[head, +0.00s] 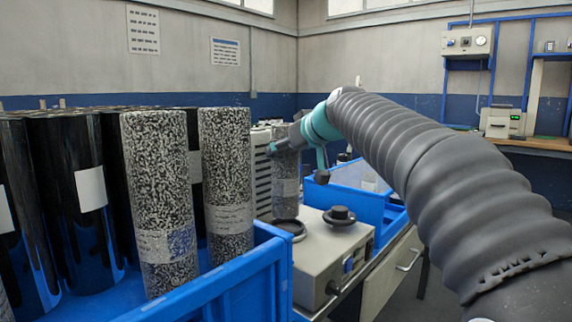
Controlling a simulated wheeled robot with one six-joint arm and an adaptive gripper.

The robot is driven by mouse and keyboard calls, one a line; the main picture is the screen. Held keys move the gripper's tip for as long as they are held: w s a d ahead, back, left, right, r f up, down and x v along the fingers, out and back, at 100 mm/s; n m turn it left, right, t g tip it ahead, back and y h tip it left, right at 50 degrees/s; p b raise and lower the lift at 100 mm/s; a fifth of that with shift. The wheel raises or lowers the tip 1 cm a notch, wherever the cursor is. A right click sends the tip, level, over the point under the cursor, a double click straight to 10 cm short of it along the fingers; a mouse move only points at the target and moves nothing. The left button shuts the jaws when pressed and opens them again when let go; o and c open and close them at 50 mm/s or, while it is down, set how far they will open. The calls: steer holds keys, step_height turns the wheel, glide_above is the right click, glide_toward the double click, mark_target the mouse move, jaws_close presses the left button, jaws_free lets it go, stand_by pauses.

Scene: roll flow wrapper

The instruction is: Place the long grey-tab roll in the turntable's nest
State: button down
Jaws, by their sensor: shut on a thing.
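My gripper (279,146) is shut on the upper part of a speckled grey roll (286,188) with a pale label band. The roll is upright. Its lower end is at the back of a dark round ring (291,231), apparently the turntable's nest, on top of a beige machine box (325,247). I cannot tell whether the roll touches the ring or hangs above or behind it. No grey tab is clear on it. The arm and gripper hide part of its top.
A blue crate (247,278) at the left holds two tall speckled rolls (160,195) (228,180) and several glossy black rolls (82,165). A bench (545,143) stands far right.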

mark_target(286, 162)
steer(key=shift+f, duration=1.65)
steer(key=shift+f+b, duration=0.1)
steer(key=shift+b, duration=0.2)
steer(key=shift+c, duration=1)
jaws_free()
steer(key=shift+f, duration=0.1)
steer(key=shift+r, duration=0.2)
steer(key=b+v, duration=0.1)
steer(key=v, duration=1.1)
steer(key=shift+f, duration=0.1)
steer(key=s+d+f+m+g+h, duration=0.1)
steer(key=s+d+f, duration=0.3)
steer(key=s+f, duration=0.5)
steer(key=s+d+f+m+g+h, duration=0.2)
steer(key=s+d+f+m+h, duration=0.1)
steer(key=s+f, duration=0.7)
steer(key=s+d+f+m+g+h, duration=0.1)
steer(key=s+d+f+m+h, duration=0.2)
steer(key=s+d+f, duration=0.3)
steer(key=s+f, duration=0.4)
steer(key=f, duration=0.6)
steer(key=shift+g, duration=0.4)
